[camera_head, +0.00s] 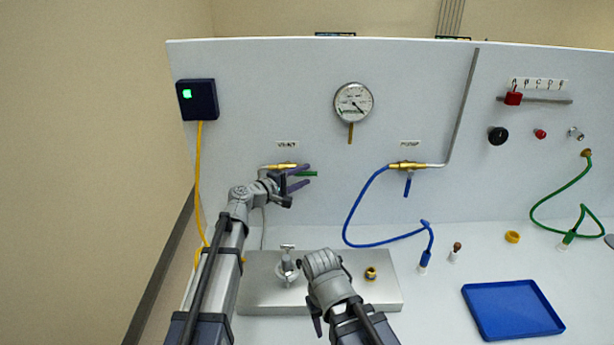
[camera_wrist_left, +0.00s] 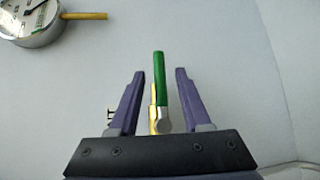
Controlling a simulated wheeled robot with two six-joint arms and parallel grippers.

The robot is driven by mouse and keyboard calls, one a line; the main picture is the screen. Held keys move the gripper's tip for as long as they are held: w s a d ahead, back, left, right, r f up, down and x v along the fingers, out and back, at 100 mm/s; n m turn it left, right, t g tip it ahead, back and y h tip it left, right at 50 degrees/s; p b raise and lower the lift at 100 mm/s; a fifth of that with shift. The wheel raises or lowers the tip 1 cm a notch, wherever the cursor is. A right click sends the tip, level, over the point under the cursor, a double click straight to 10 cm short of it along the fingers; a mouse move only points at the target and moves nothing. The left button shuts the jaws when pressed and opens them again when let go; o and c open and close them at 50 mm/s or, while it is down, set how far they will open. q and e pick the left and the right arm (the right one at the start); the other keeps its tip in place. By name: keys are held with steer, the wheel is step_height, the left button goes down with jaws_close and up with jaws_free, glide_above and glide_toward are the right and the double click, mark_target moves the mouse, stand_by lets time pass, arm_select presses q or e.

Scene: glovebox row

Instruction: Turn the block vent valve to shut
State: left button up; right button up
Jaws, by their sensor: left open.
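The vent valve has a brass body (camera_head: 284,165) on the white panel under a small label reading VENT. Its green lever (camera_head: 309,174) points right, roughly in line with the brass body. My left gripper (camera_head: 308,176) is open, with its purple fingers above and below the lever. In the left wrist view the green lever (camera_wrist_left: 160,82) stands between the two open fingers (camera_wrist_left: 158,82), with a gap on each side.
A gauge (camera_head: 353,102) hangs right of the vent valve. A second brass valve with a blue lever (camera_head: 407,186) and blue hose (camera_head: 356,205) is farther right. A metal plate (camera_head: 260,295) lies below. A blue tray (camera_head: 512,310) sits at right.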

arm_select(q)
steer(key=shift+x, duration=1.1)
jaws_close()
stand_by(0.6)
